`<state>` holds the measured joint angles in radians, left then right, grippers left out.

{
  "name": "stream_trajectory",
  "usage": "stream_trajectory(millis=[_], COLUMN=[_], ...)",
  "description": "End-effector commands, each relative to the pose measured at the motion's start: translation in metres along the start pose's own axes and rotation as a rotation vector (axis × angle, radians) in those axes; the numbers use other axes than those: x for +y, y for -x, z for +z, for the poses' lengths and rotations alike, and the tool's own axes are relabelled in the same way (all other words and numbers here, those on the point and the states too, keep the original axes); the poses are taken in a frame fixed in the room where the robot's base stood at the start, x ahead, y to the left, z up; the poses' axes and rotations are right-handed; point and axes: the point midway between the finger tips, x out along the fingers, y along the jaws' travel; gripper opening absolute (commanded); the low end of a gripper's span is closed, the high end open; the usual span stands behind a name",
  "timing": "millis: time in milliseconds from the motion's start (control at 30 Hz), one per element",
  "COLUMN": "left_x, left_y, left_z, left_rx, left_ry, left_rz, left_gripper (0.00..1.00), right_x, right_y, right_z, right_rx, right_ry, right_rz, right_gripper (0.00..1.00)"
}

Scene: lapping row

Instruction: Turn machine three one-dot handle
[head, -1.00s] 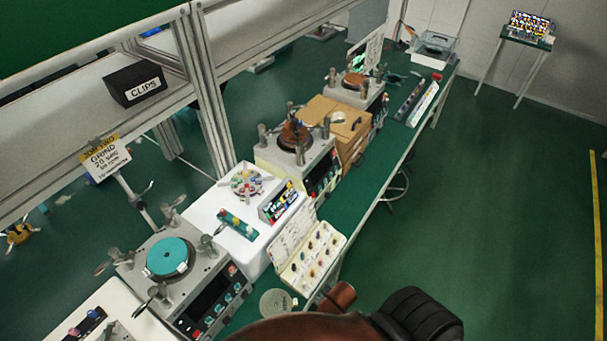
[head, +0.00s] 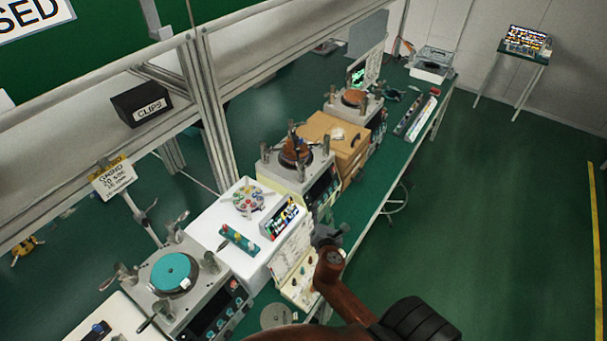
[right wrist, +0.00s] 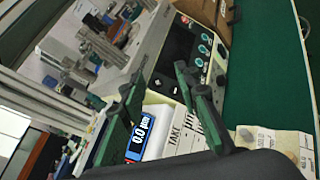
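Three lapping machines stand in a row in the head view: a near one (head: 209,279) with a teal plate, a middle one (head: 277,173) with a brown plate, and a far one (head: 368,112) with a brown plate. Several grey handles stand up around each plate; dot marks on them are too small to tell, and no machine number is readable. My right gripper (head: 325,237) is over the bench, in front of the white unit. In the right wrist view its fingers (right wrist: 161,78) are apart and empty, with a machine's dark control panel (right wrist: 179,52) beyond. My left gripper is out of view.
A white unit (head: 215,232) with a colour display sits between the near and middle machines. A card tray (head: 300,291) lies below my right gripper. A cardboard box (head: 349,153) stands past the middle machine. Aluminium posts (head: 208,110) rise behind; floor at right is clear.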

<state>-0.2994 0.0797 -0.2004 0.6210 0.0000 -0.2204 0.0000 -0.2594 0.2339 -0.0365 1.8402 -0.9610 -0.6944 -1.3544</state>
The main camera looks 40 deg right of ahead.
Motion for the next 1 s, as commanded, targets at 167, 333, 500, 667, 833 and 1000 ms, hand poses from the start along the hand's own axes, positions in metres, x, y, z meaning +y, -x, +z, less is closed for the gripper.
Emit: stream_trajectory(millis=[167, 333, 500, 667, 833, 1000], left_x=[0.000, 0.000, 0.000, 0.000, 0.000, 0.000], left_y=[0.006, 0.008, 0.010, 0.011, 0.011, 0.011], left_z=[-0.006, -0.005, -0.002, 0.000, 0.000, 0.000], left_rx=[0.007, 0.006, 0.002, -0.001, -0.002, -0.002], left_ry=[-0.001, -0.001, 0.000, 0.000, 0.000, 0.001], left_rz=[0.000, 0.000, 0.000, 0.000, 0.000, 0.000], left_gripper=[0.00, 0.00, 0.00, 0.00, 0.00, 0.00], right_x=[0.062, 0.085, 0.093, 0.098, 0.103, 0.104], right_y=[-0.010, -0.013, -0.030, -0.056, -0.076, -0.085], right_z=[0.037, 0.046, 0.049, 0.053, 0.056, 0.057], right_rx=[-0.151, -0.215, -0.223, -0.222, -0.221, -0.220], right_ry=[0.505, 0.709, 0.733, 0.730, 0.728, 0.727], right_rz=[0.134, 0.171, 0.176, 0.174, 0.173, 0.173], right_gripper=[0.29, 0.29, 0.29, 0.29, 0.29, 0.29])
